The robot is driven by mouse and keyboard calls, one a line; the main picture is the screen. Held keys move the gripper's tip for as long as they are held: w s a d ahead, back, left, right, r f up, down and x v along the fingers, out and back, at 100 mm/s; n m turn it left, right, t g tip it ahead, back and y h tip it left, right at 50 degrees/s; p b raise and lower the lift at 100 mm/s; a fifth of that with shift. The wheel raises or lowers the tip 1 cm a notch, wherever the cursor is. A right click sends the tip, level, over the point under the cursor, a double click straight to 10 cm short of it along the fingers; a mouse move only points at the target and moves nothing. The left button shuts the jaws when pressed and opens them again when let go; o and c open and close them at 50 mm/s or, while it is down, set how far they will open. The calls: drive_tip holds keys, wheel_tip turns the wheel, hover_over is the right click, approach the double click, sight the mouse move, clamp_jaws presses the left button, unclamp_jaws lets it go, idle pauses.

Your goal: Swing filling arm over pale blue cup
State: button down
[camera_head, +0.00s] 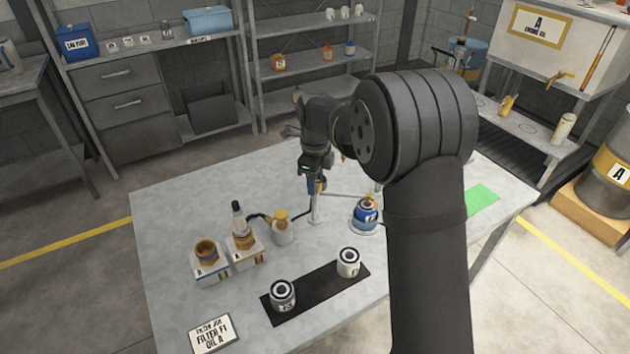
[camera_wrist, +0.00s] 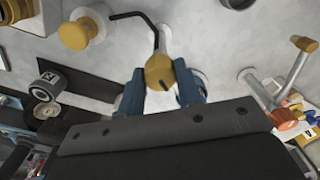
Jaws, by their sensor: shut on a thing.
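My gripper (camera_head: 315,187) is low over the table's middle. In the wrist view its blue fingers (camera_wrist: 160,92) are closed about an ochre knob (camera_wrist: 158,70) with a black hose running from it. In the head view a pale upright post (camera_head: 315,212) stands right below the gripper. A thin pale rod (camera_head: 345,195), seemingly the filling arm, reaches right from there. At its right end a blue cup (camera_head: 366,216) with a pale band stands on a round pale base, with an orange piece at its top. I cannot tell whether the rod's end is exactly over the cup.
A bottle with an ochre cap (camera_head: 282,228) and two fittings on blocks (camera_head: 208,258) stand to the left. Two filters (camera_head: 283,295) stand on a black mat (camera_head: 316,291) in front. A green patch (camera_head: 482,199) lies at the right. My arm hides part of the table.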

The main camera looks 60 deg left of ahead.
drive_tip(key=c, duration=1)
unclamp_jaws()
drive_tip(key=shift+c, duration=0.2)
wheel_tip(320, 180, up, 18)
drive_tip(key=shift+f, duration=0.25)
wheel_tip(320, 180, down, 18)
drive_tip(key=shift+r, duration=0.25)
